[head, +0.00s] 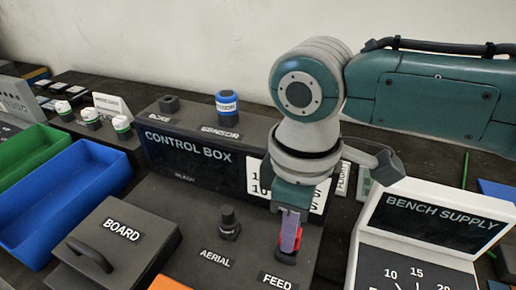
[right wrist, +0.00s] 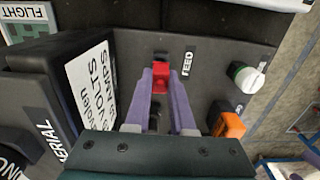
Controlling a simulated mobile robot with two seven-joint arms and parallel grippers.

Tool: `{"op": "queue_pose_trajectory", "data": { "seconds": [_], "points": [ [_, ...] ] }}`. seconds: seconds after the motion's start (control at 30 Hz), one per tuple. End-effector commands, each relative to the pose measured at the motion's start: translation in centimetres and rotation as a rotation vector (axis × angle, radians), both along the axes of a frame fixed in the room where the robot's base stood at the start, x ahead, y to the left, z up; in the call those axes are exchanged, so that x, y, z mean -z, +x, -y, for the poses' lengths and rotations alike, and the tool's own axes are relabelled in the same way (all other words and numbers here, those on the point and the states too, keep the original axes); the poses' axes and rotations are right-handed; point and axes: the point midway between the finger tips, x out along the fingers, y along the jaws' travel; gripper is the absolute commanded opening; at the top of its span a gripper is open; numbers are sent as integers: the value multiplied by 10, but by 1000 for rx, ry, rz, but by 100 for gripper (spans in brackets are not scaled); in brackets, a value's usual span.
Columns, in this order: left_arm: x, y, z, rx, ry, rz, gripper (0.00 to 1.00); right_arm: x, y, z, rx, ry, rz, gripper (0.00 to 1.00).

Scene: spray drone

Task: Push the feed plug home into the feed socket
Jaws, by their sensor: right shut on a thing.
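My right gripper (head: 291,232) points down at the front right of the control box panel. In the right wrist view its two purple fingers (right wrist: 161,76) are shut on the red feed plug (right wrist: 160,86). In the head view a red edge of the plug (head: 299,236) shows beside the finger. The dark feed socket (head: 286,258) is right below it, behind the FEED label. The fingers hide much of the plug and socket, so I cannot tell how deep the plug sits. My left gripper is not in view.
The control box (head: 190,150) stands behind, close to the gripper. The bench supply (head: 420,235) is at the right. The aerial connector (head: 229,222) and board cover (head: 115,235) are to the left, with blue (head: 60,215) and green (head: 25,155) bins beyond.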

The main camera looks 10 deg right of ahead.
Motion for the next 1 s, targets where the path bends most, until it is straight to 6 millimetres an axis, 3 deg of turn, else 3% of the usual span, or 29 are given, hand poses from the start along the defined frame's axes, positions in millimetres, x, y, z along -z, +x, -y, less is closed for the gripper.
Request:
{"op": "queue_pose_trajectory", "data": {
  "seconds": [1.0],
  "points": [
    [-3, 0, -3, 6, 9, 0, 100, 3, 0, 0, -1, 0, 0, 0]
  ]
}}
